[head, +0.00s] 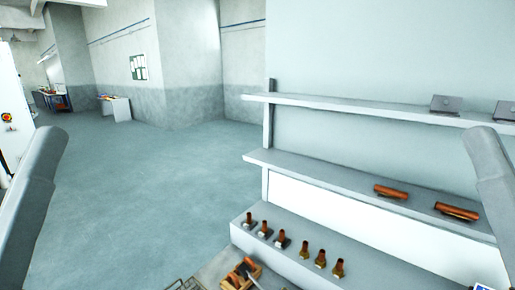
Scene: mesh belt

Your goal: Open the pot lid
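No pot and no lid can be made out in the head view. My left arm shows as a grey link at the left edge and my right arm as a grey link at the right edge. Both grippers are outside the picture, so I cannot see their fingers or whether they hold anything.
A grey shelf unit (350,178) fills the right side. Copper-coloured cylinders (391,192) lie on its middle shelf. Several small upright parts (320,258) stand on the lower ledge. A wooden box (237,278) is cut off at the bottom edge. Open floor (140,190) lies left.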

